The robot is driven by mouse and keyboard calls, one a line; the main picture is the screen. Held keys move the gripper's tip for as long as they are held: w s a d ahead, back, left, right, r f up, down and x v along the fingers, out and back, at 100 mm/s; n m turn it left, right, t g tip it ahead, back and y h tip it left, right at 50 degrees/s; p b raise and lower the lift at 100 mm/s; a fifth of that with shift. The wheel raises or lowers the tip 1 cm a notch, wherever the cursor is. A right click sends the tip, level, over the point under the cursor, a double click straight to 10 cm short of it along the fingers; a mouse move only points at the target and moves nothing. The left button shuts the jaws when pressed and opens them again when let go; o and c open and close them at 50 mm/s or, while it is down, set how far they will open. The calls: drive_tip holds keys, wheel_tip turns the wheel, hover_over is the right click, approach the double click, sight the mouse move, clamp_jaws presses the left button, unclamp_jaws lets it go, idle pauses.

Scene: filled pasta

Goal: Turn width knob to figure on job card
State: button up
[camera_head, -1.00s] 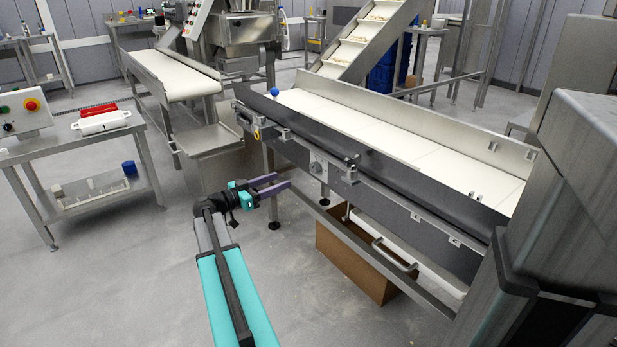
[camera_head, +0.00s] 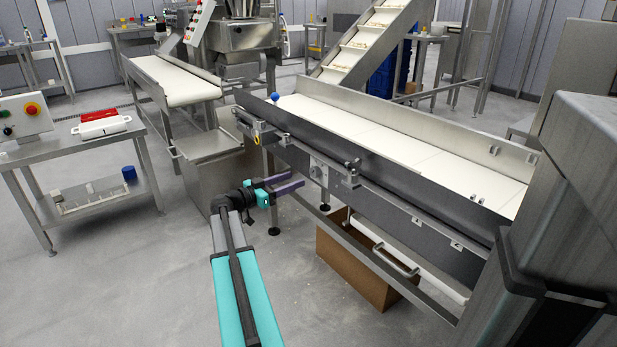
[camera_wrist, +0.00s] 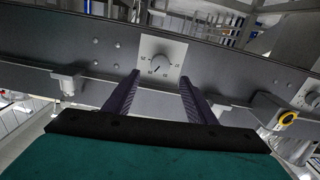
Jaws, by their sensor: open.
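The width knob shows in the wrist view as a small round knob (camera_wrist: 160,61) with a dark pointer line on a pale dial plate. Numbers ring it, too small to read surely. In the head view the knob (camera_head: 318,171) is on the front side of the long conveyor. My gripper (camera_head: 297,179) is open and empty, with its purple fingers pointing at the knob from the left. In the wrist view its fingers (camera_wrist: 160,80) stand on either side of the dial plate, apart from the knob. I cannot make out a job card.
The long conveyor (camera_head: 400,146) has a rail with clamps along its front. A yellow-ringed part (camera_wrist: 287,118) shows on the right in the wrist view. A cardboard box (camera_head: 350,264) stands under the conveyor. A side table (camera_head: 75,147) is at left, with open floor between.

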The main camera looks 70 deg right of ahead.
sight(312, 172)
drive_tip(key=b+x, duration=0.1)
drive_tip(key=x, duration=0.7)
drive_tip(key=shift+d+b, duration=0.1)
drive_tip(key=shift+b, duration=0.25)
drive_tip(key=c, duration=1)
